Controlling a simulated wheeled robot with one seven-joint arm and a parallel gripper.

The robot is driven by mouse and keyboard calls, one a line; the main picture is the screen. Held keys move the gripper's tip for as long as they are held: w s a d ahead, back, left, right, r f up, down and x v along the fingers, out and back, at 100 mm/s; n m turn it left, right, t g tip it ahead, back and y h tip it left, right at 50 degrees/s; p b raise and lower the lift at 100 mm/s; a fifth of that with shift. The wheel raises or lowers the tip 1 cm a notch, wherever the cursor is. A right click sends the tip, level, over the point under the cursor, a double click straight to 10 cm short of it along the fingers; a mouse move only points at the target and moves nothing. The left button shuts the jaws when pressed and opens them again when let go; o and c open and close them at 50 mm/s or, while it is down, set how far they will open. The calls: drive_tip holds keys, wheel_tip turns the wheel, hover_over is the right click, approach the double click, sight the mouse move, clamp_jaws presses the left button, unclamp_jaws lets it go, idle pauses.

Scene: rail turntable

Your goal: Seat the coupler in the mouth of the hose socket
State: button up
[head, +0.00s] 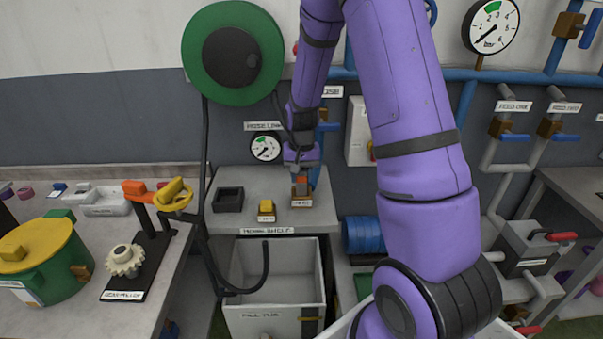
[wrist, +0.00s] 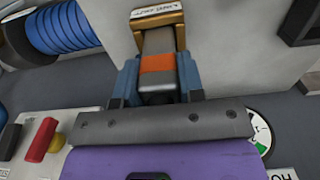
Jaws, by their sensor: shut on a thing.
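The coupler (wrist: 159,83) is a grey block with an orange band, held between the blue fingers of my gripper (wrist: 158,76). In the head view my gripper (head: 302,163) points down over the right part of the grey shelf, and only a little of the coupler shows. The hose socket (wrist: 178,24) appears as a brown, labelled, square-framed block at the coupler's far end. It also stands on the shelf below my gripper in the head view (head: 301,200). The coupler's end meets the socket's mouth; I cannot tell how deep it sits.
A yellow block (head: 267,208) and a dark open square tray (head: 229,200) stand left on the shelf (head: 247,181). A black hose (head: 203,180) hangs from the green reel (head: 192,47). A grey bin (head: 240,312) stands below. Blue coiled hose (head: 362,236) lies at right.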

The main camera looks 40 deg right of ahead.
drive_tip(key=shift+f, duration=1.3)
drive_tip(key=o, duration=1.2)
wheel_tip(320, 180, up, 11)
drive_tip(key=shift+f, duration=0.1)
drive_tip(key=shift+s+a+r, duration=0.1)
drive_tip(key=shift+r, duration=0.2)
drive_tip(key=s+a+r+n+t, duration=0.1)
drive_tip(key=s+a+r+n, duration=0.1)
drive_tip(key=s+a+r, duration=0.4)
drive_tip(key=s+a+r+n+t, duration=0.1)
drive_tip(key=s+a+r+t, duration=0.1)
drive_tip(key=s+r, duration=0.5)
drive_tip(key=s+a+r+n+t, duration=0.1)
drive_tip(key=s+a+r+n, duration=0.1)
drive_tip(key=s, duration=0.4)
drive_tip(key=s+a+r+n+t, duration=0.1)
drive_tip(key=s+a+r, duration=0.1)
drive_tip(key=s+r, duration=0.3)
drive_tip(key=shift+s+a+n, duration=0.3)
drive_tip(key=shift+s+n, duration=0.1)
drive_tip(key=shift+s, duration=0.6)
